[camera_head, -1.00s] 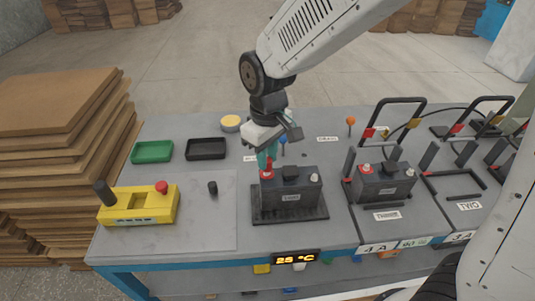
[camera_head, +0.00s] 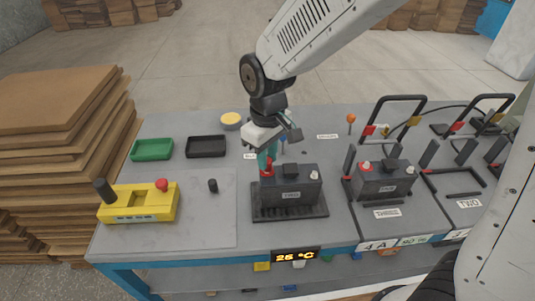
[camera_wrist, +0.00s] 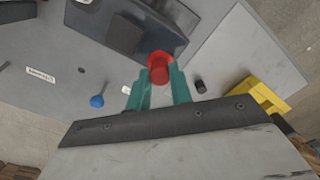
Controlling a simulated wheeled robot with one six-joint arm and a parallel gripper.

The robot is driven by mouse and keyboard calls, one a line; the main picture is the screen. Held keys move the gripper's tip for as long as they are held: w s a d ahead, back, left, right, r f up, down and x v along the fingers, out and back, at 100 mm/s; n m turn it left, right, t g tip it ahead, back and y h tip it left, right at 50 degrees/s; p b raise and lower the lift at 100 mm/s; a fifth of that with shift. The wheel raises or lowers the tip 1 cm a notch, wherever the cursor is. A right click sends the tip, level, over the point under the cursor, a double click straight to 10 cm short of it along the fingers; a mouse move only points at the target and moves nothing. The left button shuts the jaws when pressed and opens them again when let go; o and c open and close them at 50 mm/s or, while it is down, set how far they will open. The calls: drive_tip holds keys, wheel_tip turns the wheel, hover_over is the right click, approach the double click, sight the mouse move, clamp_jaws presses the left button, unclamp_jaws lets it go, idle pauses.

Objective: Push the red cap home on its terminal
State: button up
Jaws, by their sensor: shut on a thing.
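The red cap (camera_wrist: 159,69) sits at one corner of the dark grey battery (camera_head: 290,188), on its left terminal in the head view; the terminal under it is hidden. My gripper (camera_head: 268,162) points down over that corner, its teal fingers at the cap. In the wrist view my gripper (camera_wrist: 160,85) has one finger on each side of the red cap and is shut on it. The cap also shows in the head view (camera_head: 267,170), partly covered by the fingers. I cannot tell how far down the cap sits.
A black loose cap (camera_head: 213,186) stands on the grey mat to the left. A yellow box with a red button (camera_head: 140,204) is further left. Green (camera_head: 152,149) and black (camera_head: 206,147) trays lie behind. A second battery (camera_head: 384,180) stands to the right, near upright black handles.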

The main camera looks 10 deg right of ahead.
drive_tip(key=shift+f, duration=0.4)
idle(0.4)
drive_tip(key=o, duration=1.5)
drive_tip(key=shift+r, duration=3.55)
